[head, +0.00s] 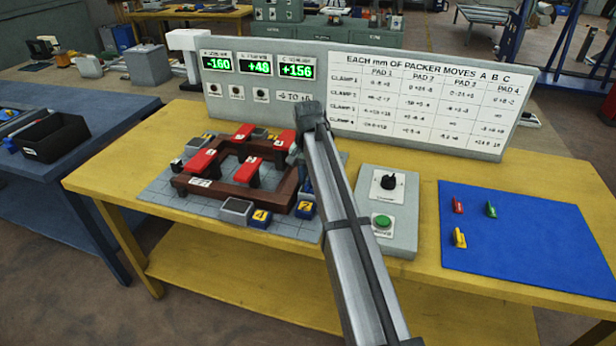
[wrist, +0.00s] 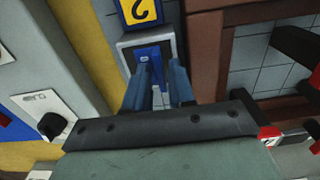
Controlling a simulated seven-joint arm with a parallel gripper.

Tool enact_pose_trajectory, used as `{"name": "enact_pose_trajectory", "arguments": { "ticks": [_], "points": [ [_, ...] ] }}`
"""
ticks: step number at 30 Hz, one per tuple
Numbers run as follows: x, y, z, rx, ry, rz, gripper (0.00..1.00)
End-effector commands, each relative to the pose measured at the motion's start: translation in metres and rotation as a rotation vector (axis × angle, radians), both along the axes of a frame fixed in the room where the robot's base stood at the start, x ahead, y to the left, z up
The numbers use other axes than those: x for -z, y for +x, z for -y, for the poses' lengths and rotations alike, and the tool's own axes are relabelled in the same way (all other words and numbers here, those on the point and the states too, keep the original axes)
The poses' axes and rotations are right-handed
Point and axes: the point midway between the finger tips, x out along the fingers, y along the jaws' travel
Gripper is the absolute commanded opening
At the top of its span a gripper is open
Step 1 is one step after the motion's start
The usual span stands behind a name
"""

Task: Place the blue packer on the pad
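The blue packer (wrist: 150,54) shows in the wrist view between the tips of my gripper (wrist: 159,72). My gripper looks shut on it. The packer is over a grey square pad (wrist: 127,44) beside a yellow plate marked 2 (wrist: 140,11). I cannot tell whether the packer touches the pad. In the head view the plate marked 2 (head: 306,209) is at the frame's right corner.
The brown frame (head: 283,193) with red clamps (head: 201,161) stands on a grey tiled plate. A grey control box (head: 400,215) is close on the right. Red, green and yellow packers lie on the blue mat (head: 530,235). A display board (head: 345,85) stands behind.

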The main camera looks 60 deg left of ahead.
Motion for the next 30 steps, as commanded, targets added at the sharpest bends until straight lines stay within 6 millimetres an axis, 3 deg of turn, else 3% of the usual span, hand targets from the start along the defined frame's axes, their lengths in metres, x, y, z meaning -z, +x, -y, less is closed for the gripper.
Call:
{"name": "enact_pose_trajectory", "arguments": {
  "ticks": [14,30],
  "points": [
    [-0.009,0.0,0.0,0.0,0.0,0.0,0.32],
    [-0.101,0.0,-0.001,0.0,0.001,0.001,0.32]
  ]
}}
